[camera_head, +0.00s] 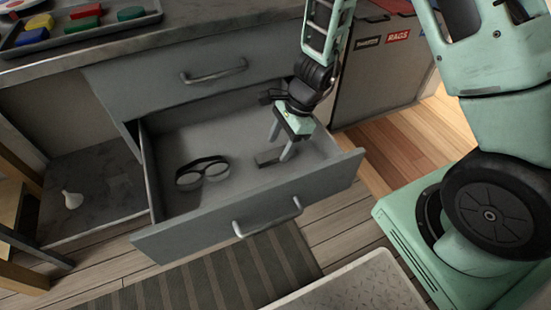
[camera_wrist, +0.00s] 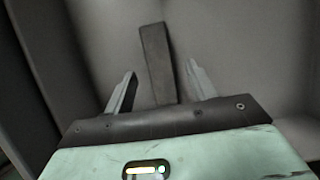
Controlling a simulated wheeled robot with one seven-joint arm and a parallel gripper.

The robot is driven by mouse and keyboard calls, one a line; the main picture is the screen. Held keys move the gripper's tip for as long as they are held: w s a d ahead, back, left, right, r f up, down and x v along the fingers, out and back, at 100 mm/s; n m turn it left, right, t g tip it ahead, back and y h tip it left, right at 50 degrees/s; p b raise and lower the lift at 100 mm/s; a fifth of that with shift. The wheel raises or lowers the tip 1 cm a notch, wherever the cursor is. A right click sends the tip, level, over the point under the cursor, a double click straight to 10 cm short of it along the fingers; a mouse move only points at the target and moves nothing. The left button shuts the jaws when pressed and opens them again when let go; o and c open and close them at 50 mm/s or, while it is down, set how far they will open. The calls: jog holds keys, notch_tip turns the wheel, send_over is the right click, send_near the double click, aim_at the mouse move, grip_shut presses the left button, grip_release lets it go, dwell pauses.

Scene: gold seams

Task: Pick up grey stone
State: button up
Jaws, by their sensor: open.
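The grey stone (camera_wrist: 158,62) is a flat, dark grey oblong block lying on the drawer floor. In the head view the stone (camera_head: 267,158) lies in the right part of the open drawer (camera_head: 240,183). My gripper (camera_head: 282,147) reaches down into the drawer, its fingers just above or beside the stone; the exact gap cannot be told. In the wrist view my gripper (camera_wrist: 160,90) is open and empty, with the stone's near end showing between the two fingers and its far end reaching beyond them.
Goggles (camera_head: 202,172) lie in the left part of the drawer. The drawer's front panel (camera_head: 250,215) and side walls surround my gripper. A tray (camera_head: 80,32) with coloured blocks is on the counter. A white bulb-shaped thing (camera_head: 72,200) lies on the low shelf at left.

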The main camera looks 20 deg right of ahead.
aim_at(277, 152)
jog(key=shift+b+x, duration=0.3)
jog(key=shift+x, duration=0.9)
jog(key=c, duration=1.2)
jog(key=shift+r, duration=0.1)
jog(key=shift+r, duration=0.1)
notch_tip(277, 152, up, 10)
jog(key=p, duration=0.5)
